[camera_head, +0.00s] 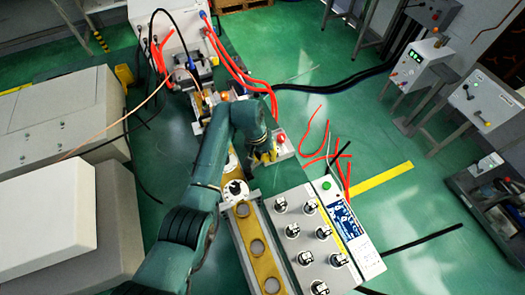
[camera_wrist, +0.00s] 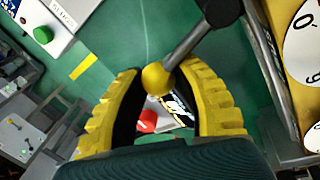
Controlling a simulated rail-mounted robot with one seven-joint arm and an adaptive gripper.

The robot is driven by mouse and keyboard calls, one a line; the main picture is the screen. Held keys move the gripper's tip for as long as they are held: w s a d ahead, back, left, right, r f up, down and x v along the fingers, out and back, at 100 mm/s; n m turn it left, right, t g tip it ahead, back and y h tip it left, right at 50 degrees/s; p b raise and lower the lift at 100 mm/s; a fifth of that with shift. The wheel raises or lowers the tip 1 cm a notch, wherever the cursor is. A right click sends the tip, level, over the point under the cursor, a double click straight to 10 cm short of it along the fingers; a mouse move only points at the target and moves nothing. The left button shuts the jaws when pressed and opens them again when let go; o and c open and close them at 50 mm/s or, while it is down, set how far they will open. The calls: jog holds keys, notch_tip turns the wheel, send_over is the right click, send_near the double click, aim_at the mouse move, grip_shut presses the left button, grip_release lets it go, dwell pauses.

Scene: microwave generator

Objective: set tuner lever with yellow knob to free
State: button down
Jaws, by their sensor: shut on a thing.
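The tuner lever shows in the wrist view as a grey rod (camera_wrist: 190,43) slanting down from a black end at the top to a yellow knob (camera_wrist: 158,79). The knob sits between the tips of the two yellow fingers of my gripper (camera_wrist: 156,76), which is shut on it. In the head view my gripper (camera_head: 263,156) is at the waveguide line, just above a white round dial (camera_head: 236,190). My arm and fingers hide the lever there. Part of a white dial with black numerals (camera_wrist: 303,45) shows at the right of the wrist view.
A panel with several black-and-silver knobs (camera_head: 308,231) and a green button (camera_head: 326,185) stands below right. A red knob (camera_head: 281,138) is just right of my gripper. Red cables (camera_head: 318,133) lie on the green floor. White boxes (camera_head: 45,220) stand left.

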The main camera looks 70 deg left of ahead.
jog(key=d+m+g+h+p, duration=0.1)
jog(key=d+m+p, duration=0.5)
jog(key=m, duration=0.3)
jog(key=shift+s+r+m+p, duration=0.15)
jog(key=shift+m+p, duration=0.25)
jog(key=shift+p, duration=0.15)
jog(key=shift+d, duration=0.1)
jog(key=c, duration=0.7)
grip_release()
jog(key=shift+s+d, duration=0.1)
jog(key=shift+c, duration=0.2)
